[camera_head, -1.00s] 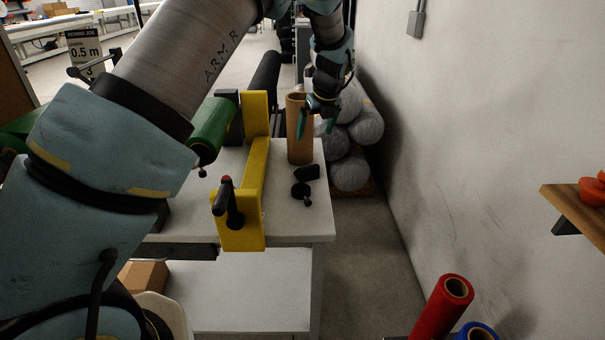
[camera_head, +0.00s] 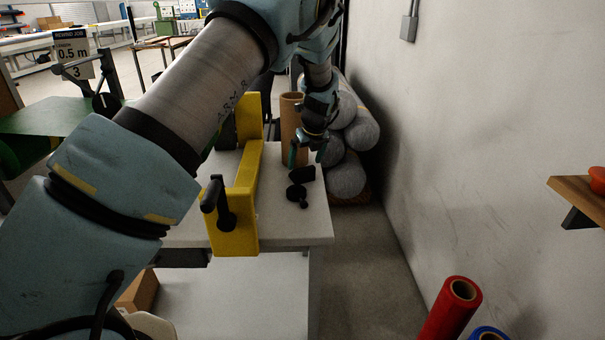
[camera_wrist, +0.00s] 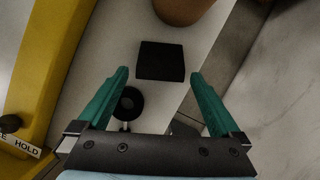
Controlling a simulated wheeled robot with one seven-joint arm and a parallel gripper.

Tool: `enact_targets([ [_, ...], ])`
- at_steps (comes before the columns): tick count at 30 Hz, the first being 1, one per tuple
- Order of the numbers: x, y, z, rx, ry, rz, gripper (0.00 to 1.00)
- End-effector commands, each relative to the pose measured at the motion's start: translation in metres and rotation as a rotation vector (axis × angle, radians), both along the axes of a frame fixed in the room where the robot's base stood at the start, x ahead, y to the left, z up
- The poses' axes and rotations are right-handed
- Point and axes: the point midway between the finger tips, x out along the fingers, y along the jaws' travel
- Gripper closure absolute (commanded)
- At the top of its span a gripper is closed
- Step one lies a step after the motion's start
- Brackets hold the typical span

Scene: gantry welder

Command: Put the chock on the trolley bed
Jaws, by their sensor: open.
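The chock looks to be the small black block (camera_head: 303,174) on the light grey bench top (camera_head: 285,222), near its right edge. In the wrist view the black block (camera_wrist: 161,61) lies just beyond and between my fingertips, with no finger touching it. My gripper (camera_head: 307,156) is open and empty above the bench, close to the block. Its two teal fingers also show in the wrist view (camera_wrist: 159,76). I cannot tell any surface for sure as the trolley bed.
A round black knob-like piece (camera_head: 297,192) lies in front of the block. A brown tube (camera_head: 291,120) stands behind it. A yellow frame (camera_head: 236,236) stands left. Grey rolls (camera_head: 349,177) are stacked by the wall.

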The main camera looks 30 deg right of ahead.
Motion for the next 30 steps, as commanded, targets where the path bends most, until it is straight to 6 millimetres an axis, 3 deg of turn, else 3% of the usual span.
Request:
enact_targets([
  [5,0.004,0.0,-0.008,0.003,0.0,-0.001,0.0],
  [16,0.022,-0.002,-0.047,0.002,0.0,0.0,0.0],
  [25,0.024,-0.002,-0.051,0.0,-0.001,-0.001,0.0],
  [30,0.024,-0.002,-0.051,0.0,0.0,-0.001,0.18],
])
